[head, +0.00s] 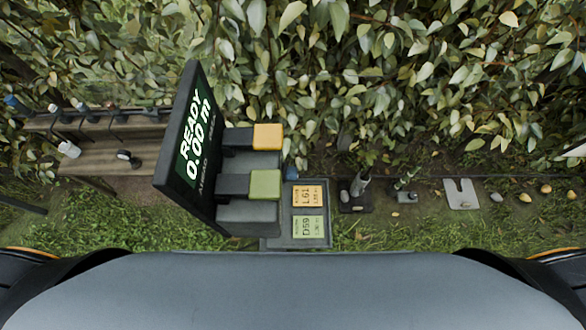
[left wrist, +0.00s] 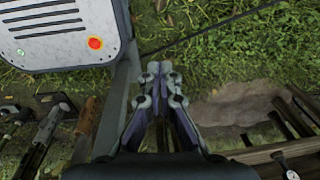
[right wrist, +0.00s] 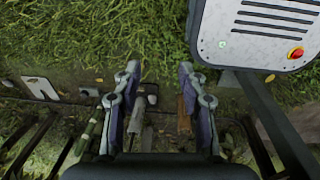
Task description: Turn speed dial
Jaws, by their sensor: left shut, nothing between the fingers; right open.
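No speed dial can be made out in any view. A black display (head: 190,135) in the head view reads "READY 0.00 m". A light grey housing with vent slots (left wrist: 60,52) and a red button (left wrist: 95,43) is at the upper left of the left wrist view. A similar grey housing (right wrist: 245,50) with a red button (right wrist: 295,53) is at the upper right of the right wrist view. My left gripper (left wrist: 160,68) is shut and empty, apart from the housing. My right gripper (right wrist: 160,68) is open and empty over the ground. Neither gripper shows in the head view.
Beside the display are yellow (head: 267,137) and green (head: 265,184) blocks and a tray (head: 328,238) with two labels. A wooden bench (head: 120,158) stands at left. Leafy foliage fills the back. Tools and metal plates (head: 461,194) lie at right. Dark posts cross both wrist views.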

